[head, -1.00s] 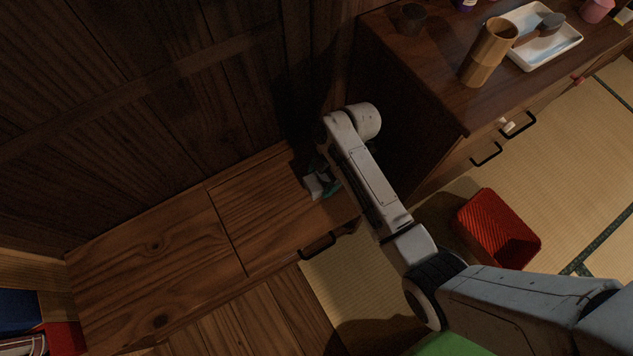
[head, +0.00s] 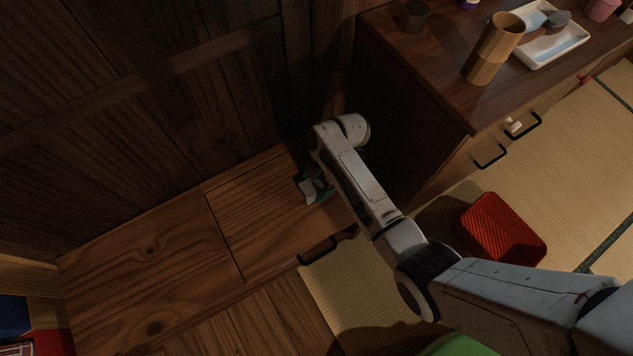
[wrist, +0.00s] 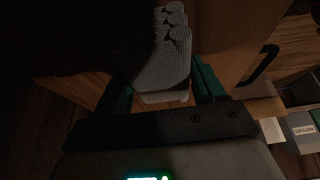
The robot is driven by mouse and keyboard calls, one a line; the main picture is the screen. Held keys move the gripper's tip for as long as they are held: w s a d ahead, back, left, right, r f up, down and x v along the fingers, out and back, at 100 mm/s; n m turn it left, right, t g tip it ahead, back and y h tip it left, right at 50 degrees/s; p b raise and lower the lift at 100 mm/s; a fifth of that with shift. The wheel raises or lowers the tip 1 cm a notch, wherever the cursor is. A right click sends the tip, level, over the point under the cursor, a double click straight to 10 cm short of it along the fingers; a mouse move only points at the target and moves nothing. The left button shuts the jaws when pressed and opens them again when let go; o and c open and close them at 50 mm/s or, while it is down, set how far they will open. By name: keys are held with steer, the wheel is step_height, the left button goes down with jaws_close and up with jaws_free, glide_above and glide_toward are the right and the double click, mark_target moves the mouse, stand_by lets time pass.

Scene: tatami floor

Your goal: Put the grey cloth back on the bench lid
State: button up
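The grey cloth (wrist: 165,65) is a folded, ribbed bundle between the two dark green fingers of my gripper (wrist: 163,92) in the wrist view. In the head view the cloth (head: 309,190) shows as a small grey patch beside my gripper (head: 322,192), partly hidden by my arm. It is over the right end of the bench lid (head: 255,222), a wooden panel with a visible seam at its left. Whether the cloth touches the lid I cannot tell.
A dark cabinet (head: 450,75) stands close on the right, carrying a wooden cup (head: 492,50) and a white tray (head: 550,45). The wooden wall (head: 140,110) is behind the bench. A red basket (head: 502,230) is on the tatami. The bench top's left part (head: 140,265) is clear.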

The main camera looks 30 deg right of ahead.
steer(key=o, duration=0.4)
steer(key=shift+r, duration=0.1)
steer(key=p+v, duration=0.3)
steer(key=v, duration=0.9)
steer(key=shift+p, duration=0.4)
steer(key=shift+s, duration=0.1)
